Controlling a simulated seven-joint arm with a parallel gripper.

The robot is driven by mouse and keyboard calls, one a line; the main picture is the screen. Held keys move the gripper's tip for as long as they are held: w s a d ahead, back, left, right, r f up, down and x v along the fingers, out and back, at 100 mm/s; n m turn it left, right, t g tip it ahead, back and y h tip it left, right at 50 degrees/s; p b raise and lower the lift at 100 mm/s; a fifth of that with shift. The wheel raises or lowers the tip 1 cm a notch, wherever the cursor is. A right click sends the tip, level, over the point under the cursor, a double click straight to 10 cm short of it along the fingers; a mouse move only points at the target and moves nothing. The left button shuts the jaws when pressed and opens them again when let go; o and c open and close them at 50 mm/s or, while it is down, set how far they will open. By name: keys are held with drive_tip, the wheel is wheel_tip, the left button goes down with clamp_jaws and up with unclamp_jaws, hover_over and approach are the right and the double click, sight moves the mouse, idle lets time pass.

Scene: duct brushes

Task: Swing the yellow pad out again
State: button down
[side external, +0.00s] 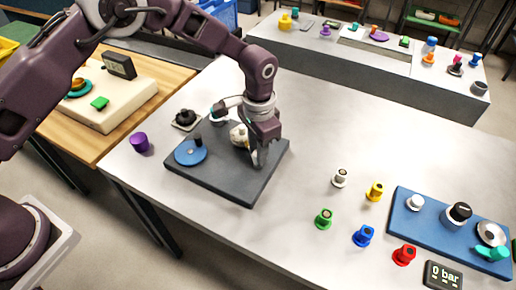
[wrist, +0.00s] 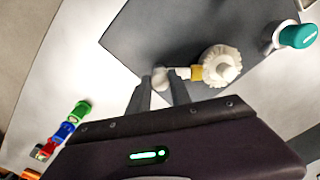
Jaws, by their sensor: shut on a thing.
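The yellow pad (wrist: 196,73) shows in the wrist view on a short white arm, close against the rim of a white ribbed wheel (wrist: 222,65). I cannot tell whether pad and wheel touch. The arm ends in a round white knob (wrist: 160,76). My gripper (wrist: 161,85) has its two fingers around this knob and is shut on it. In the side external view my gripper (side external: 258,163) points down over the dark grey plate (side external: 215,186), just right of the white wheel (side external: 239,136). There the yellow pad and the knob are hidden by my gripper.
On the plate sit a blue disc (side external: 188,154) with a black peg and a teal-handled part (wrist: 298,36). A purple cup (side external: 139,142) stands left. Several coloured plugs, one red (side external: 404,255), and a blue board (side external: 434,232) are at right. The table between is clear.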

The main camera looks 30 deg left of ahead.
drive_tip(key=shift+m, duration=0.3)
drive_tip(key=m, duration=1.1)
idle(0.5)
drive_tip(key=shift+m, duration=0.4)
drive_tip(key=c, duration=1.2)
unclamp_jaws()
drive_tip(key=shift+o, duration=0.2)
drive_tip(key=shift+r, duration=0.15)
